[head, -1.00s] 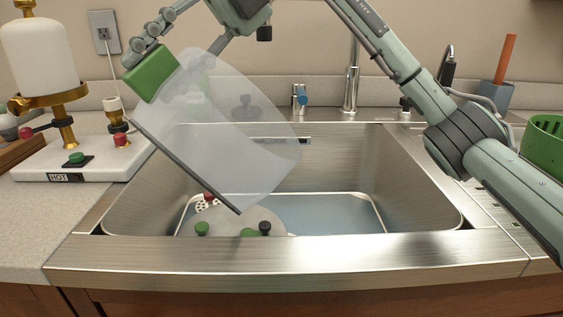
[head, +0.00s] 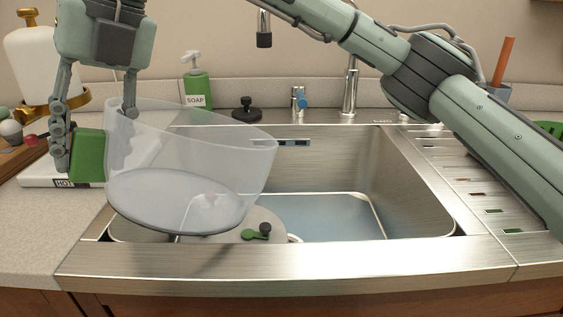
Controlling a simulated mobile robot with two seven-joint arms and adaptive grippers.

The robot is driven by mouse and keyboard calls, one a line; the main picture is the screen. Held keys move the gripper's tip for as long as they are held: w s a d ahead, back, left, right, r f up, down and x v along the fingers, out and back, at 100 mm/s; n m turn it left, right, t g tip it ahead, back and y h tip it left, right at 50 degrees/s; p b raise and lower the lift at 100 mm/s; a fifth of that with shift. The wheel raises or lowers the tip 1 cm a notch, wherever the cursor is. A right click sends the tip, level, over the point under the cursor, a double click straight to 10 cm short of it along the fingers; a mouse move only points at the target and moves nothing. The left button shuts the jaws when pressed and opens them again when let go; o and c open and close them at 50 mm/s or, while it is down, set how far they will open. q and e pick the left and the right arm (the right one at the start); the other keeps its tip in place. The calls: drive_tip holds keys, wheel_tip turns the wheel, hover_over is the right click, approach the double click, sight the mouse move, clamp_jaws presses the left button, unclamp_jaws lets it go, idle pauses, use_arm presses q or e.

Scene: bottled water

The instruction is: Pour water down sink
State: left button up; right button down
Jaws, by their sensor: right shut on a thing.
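My right gripper (head: 96,135) is shut on a clear, wide pitcher (head: 215,165), at its green handle (head: 89,157). One finger is on the outer left side of the handle and the other is by the pitcher's rim. The pitcher is close to upright, slightly tilted, above the left part of the steel sink (head: 410,180). Its lip points right, over the basin. I see no clear water line in the pitcher. The faucet (head: 351,95) stands behind the basin. My left gripper is out of view.
A round grey piece with a green and black knob (head: 258,233) lies in the basin. A soap bottle (head: 197,85) and a black knob (head: 245,108) stand behind the sink. A hot-water dispenser (head: 32,55) stands at the left. The right half of the basin is clear.

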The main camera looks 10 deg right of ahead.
drive_tip(key=a+f+h, duration=0.1)
drive_tip(key=s+a+f+t+h, duration=0.1)
drive_tip(key=shift+s+a, duration=0.3)
drive_tip(key=shift+a, duration=0.1)
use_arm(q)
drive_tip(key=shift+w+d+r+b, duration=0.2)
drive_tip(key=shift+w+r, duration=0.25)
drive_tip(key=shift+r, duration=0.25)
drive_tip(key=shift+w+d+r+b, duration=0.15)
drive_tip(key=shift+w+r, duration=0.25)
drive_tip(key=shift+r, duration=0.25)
use_arm(e)
drive_tip(key=shift+s+a+f+t+h, duration=0.15)
drive_tip(key=shift+f+t+h, duration=0.15)
drive_tip(key=shift+f, duration=0.2)
drive_tip(key=shift+a+f+t+h, duration=0.2)
drive_tip(key=shift+f+h, duration=0.15)
drive_tip(key=shift+f, duration=0.15)
drive_tip(key=shift+s+a+f+t+h, duration=0.1)
drive_tip(key=shift+a+f+t+h, duration=0.1)
drive_tip(key=shift+f+h, duration=0.25)
